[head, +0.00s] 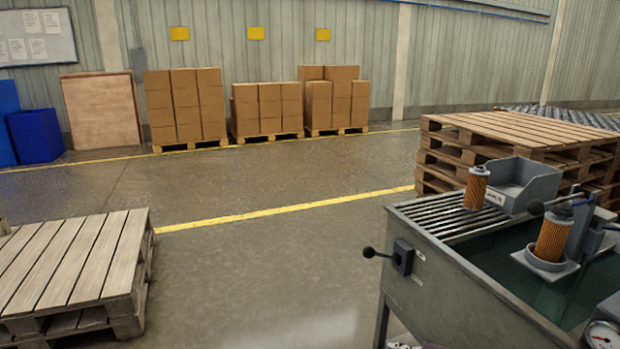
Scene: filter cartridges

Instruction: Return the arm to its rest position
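No gripper shows clearly in the head view. A small pale and dark shape is cut off by the bottom edge, and I cannot tell what it is. One orange filter cartridge (476,190) with a grey cap stands upright on the slatted rack (437,216) of the grey wash station (440,285). A second orange cartridge (553,236) stands, slightly tilted in view, in a round grey holder (551,265) over the basin.
A grey open bin (538,190) stands beside the first cartridge. A black-knobbed lever (369,252) sticks out from the station's left side. Pallets are stacked behind the station (530,130) and at left (75,260). The floor (250,270) between is clear. Boxes stand along the wall.

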